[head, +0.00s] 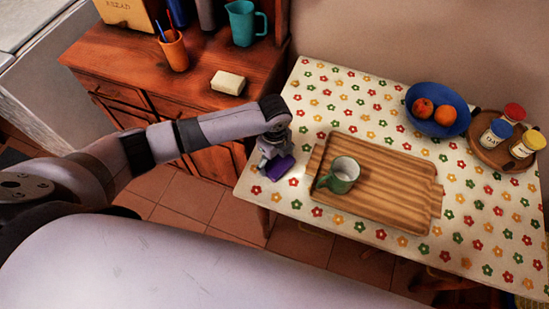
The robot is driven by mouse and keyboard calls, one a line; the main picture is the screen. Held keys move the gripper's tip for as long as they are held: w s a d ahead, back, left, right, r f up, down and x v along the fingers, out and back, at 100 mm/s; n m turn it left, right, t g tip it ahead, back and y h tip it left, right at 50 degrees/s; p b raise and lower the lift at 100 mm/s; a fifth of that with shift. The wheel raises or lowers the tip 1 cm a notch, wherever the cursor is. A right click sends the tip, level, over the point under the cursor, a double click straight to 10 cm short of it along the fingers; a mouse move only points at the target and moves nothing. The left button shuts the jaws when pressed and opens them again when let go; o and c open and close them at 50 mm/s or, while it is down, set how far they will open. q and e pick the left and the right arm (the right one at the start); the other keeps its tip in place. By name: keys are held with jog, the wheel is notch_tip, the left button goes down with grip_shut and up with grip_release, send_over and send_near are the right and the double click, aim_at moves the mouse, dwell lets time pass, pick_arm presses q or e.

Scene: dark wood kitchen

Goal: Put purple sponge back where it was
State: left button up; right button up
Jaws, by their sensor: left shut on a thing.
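The purple sponge (280,167) is at the left end of the table with the flowered cloth, just left of the wooden tray. My left gripper (273,152) is shut on the sponge from above. The gripper hides part of the sponge, and I cannot tell whether the sponge touches the cloth. My right gripper is not in view.
A wooden tray (400,195) with a green mug (341,175) stands beside the sponge. A blue fruit bowl (437,105) and a round jar tray (482,147) are at the back right. A yellowish block (228,83) lies on the wooden cabinet (120,62). The front right cloth is clear.

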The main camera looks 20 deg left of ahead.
aim_at(274, 160)
pick_arm(q)
jog(key=o, duration=1)
jog(key=shift+o, duration=0.2)
notch_tip(274, 160, up, 12)
jog(key=shift+r, duration=0.15)
